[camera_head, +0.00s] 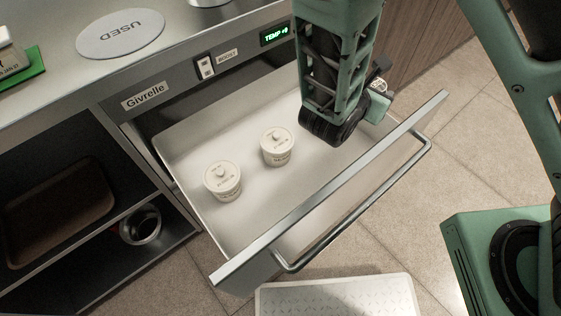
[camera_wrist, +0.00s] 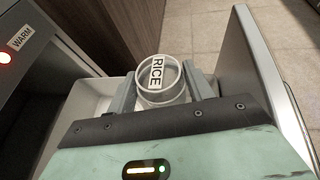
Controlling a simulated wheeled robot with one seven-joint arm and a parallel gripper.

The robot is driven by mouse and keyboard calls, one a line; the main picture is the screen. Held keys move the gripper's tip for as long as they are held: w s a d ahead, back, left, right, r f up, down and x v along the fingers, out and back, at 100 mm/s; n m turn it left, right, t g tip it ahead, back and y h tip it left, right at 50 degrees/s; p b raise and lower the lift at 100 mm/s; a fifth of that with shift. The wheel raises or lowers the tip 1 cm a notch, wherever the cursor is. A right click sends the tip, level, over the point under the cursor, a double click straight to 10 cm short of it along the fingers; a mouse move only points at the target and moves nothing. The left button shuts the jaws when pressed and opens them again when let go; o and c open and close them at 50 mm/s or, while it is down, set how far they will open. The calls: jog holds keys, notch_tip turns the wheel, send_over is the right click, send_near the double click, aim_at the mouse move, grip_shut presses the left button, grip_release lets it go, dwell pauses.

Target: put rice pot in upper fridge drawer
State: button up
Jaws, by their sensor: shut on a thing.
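The white rice pot (camera_wrist: 158,72), with a RICE label, sits between the two grey fingers of my gripper (camera_wrist: 163,88) in the wrist view. My gripper is shut on it. In the head view my arm hides most of the pot, and only a small part of the rice pot (camera_head: 379,85) shows. The upper fridge drawer (camera_head: 240,262) is pulled open under the Givrelle panel. My gripper is over the right end of the drawer. I cannot tell whether the pot touches the drawer floor.
Two lidded white pots, a nearer one (camera_head: 222,181) and a farther one (camera_head: 277,146), stand inside the drawer. The drawer floor around them is clear. A metal handle (camera_head: 352,215) runs along its front. A white textured box (camera_head: 338,297) is below. Open shelves (camera_head: 100,250) are at left.

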notch_tip(320, 180, down, 9)
jog(key=b, duration=0.8)
send_over(339, 159)
jog(key=shift+f, duration=5.1)
jog(key=shift+f, duration=0.1)
jog(key=shift+f+b, duration=0.15)
jog(key=shift+b, duration=0.2)
jog(key=o, duration=1.1)
